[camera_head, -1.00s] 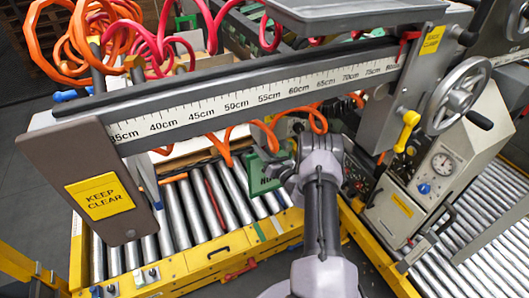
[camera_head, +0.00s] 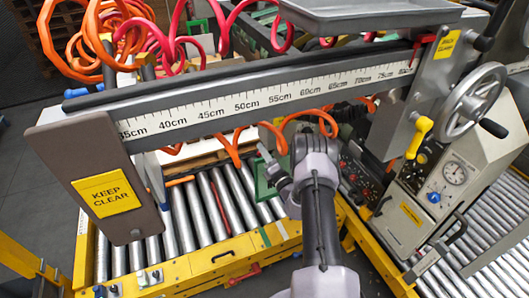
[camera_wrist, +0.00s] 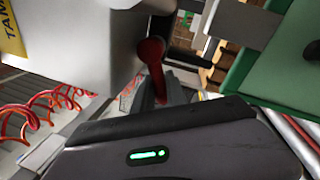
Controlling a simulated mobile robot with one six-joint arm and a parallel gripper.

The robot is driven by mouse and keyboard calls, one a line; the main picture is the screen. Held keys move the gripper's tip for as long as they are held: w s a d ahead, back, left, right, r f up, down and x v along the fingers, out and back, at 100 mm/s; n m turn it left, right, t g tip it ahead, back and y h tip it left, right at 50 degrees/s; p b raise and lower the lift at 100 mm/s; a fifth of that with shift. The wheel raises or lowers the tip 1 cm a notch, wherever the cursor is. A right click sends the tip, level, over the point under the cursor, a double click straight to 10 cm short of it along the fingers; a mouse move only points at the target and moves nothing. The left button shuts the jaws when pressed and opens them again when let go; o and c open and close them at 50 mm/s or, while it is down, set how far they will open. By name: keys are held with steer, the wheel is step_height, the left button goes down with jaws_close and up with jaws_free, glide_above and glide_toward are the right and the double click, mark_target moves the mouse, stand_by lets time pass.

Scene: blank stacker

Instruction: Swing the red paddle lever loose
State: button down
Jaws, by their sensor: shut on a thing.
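The red paddle lever (camera_wrist: 152,52) shows in the wrist view, on the side of a pale grey housing (camera_wrist: 85,45). Its round hub is at the top and its narrow red arm runs down to my gripper (camera_wrist: 163,93). My dark fingers are shut on the lower end of this arm, partly hiding it. In the head view my arm reaches in under the ruler beam, and my fingertips and the lever they hold are hidden there.
The ruler beam (camera_head: 250,103) crosses above my arm, ending in a KEEP CLEAR plate (camera_head: 100,182). A handwheel (camera_head: 470,98) and gauge cabinet (camera_head: 445,185) stand at right. Orange coiled hoses (camera_head: 235,148) hang behind the beam. A green block (camera_wrist: 275,65) is close at right in the wrist view.

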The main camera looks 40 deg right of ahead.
steer(key=shift+r+m, duration=0.15)
steer(key=shift+m, duration=0.15)
steer(key=c, duration=1.3)
jaws_free()
steer(key=shift+w, duration=0.1)
steer(key=shift+c, duration=0.2)
